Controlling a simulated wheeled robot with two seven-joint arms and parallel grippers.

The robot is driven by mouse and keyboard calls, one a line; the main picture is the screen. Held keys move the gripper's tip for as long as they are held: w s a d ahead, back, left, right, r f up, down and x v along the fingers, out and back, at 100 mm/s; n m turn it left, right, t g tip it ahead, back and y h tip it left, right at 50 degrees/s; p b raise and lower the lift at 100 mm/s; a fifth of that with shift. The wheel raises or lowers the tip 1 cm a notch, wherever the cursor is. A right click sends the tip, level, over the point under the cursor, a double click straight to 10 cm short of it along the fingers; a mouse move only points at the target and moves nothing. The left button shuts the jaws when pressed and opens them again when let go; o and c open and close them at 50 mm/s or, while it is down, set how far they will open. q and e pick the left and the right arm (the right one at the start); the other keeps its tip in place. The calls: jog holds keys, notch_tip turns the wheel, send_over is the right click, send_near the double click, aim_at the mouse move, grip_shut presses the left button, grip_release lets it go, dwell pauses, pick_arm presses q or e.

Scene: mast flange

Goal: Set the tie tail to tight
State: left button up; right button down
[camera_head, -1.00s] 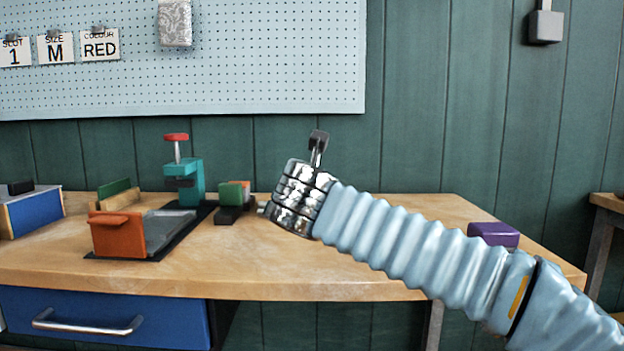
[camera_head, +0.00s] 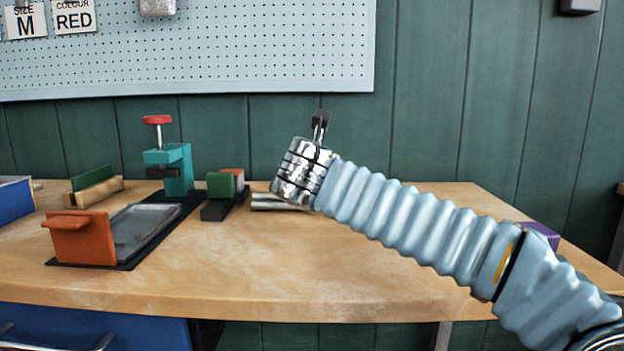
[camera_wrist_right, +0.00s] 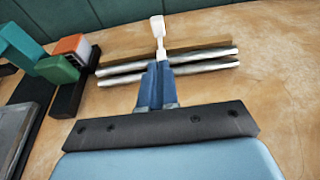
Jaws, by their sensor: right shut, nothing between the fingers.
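My right gripper (camera_head: 320,125) is above the back of the bench in the head view, its dark fingers beyond the silver wrist. In the right wrist view its blue fingers (camera_wrist_right: 157,85) are together and empty. A narrow white piece (camera_wrist_right: 159,38), perhaps the tie tail, stands just beyond the fingertips, over the rods; I cannot tell whether they touch. Silvery rods (camera_wrist_right: 190,67) lie side by side on the bench by a brown strip (camera_wrist_right: 200,47). In the head view the rods (camera_head: 278,201) are partly hidden by my wrist. My left gripper is out of view.
The wooden bench (camera_head: 270,270) is clear at its front middle. On its left are an orange block (camera_head: 80,240), a grey tray (camera_head: 145,228), a teal clamp (camera_head: 172,165) and a green block (camera_head: 221,186). A purple block (camera_head: 541,235) is at the right.

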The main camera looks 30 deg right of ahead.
jog(key=x, duration=0.8)
jog(key=r+x, duration=0.1)
jog(key=x, duration=0.3)
jog(key=shift+d+p, duration=0.1)
jog(key=shift+p, duration=0.3)
jog(key=shift+w+d+p, duration=0.1)
jog(key=shift+w+p, duration=0.1)
jog(key=shift+p, duration=0.1)
jog(key=w+p, duration=0.1)
jog(key=w+d+p, duration=0.1)
jog(key=shift+w+d+r, duration=0.1)
jog(key=shift+w+d, duration=0.2)
jog(key=shift+f, duration=0.2)
